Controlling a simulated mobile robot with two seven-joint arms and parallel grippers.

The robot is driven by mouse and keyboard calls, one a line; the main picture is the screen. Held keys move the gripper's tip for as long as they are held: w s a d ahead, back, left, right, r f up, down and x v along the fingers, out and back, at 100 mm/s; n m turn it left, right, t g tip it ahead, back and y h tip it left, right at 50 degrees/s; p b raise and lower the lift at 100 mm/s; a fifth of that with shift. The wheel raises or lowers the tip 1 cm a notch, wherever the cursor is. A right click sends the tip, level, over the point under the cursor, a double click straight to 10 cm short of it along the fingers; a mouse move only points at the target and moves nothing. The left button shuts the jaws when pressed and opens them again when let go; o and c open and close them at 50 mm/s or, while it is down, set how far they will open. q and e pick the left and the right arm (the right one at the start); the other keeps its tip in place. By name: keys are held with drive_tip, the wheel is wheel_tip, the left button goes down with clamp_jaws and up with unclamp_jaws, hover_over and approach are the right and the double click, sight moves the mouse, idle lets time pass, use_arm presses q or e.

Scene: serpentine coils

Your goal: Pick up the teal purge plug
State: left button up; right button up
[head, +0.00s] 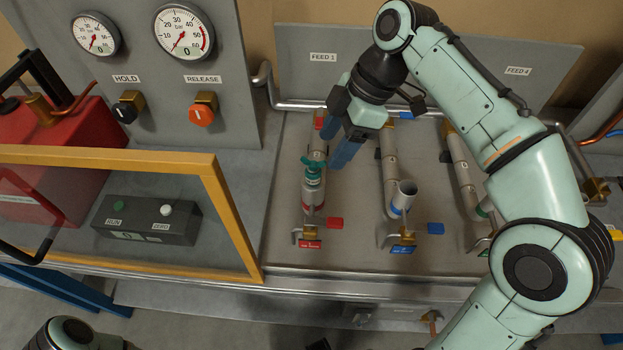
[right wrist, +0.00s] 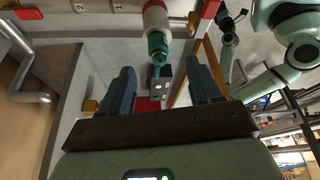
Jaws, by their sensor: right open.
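A blue-banded open pipe stub (head: 403,196) stands right of the plug. A yellow-framed clear door (head: 228,215) stands at left, before a RUN/ZERO box (head: 147,220). A gauge panel (head: 160,75) rises behind.

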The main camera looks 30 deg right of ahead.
sight(318, 163)
drive_tip(key=x, duration=0.3)
drive_tip(key=shift+w+a+f+b, duration=0.15)
drive_tip(key=shift+w+f+b, duration=0.05)
drive_tip(key=shift+f+b, duration=0.15)
drive_tip(key=x, duration=0.4)
drive_tip(key=shift+w+a+f+b, duration=0.15)
drive_tip(key=shift+a+f+b, duration=0.05)
drive_tip(key=shift+a+b, duration=0.2)
drive_tip(key=c, duration=1)
drive_tip(key=shift+o, duration=0.2)
drive_tip(key=shift+r, duration=0.1)
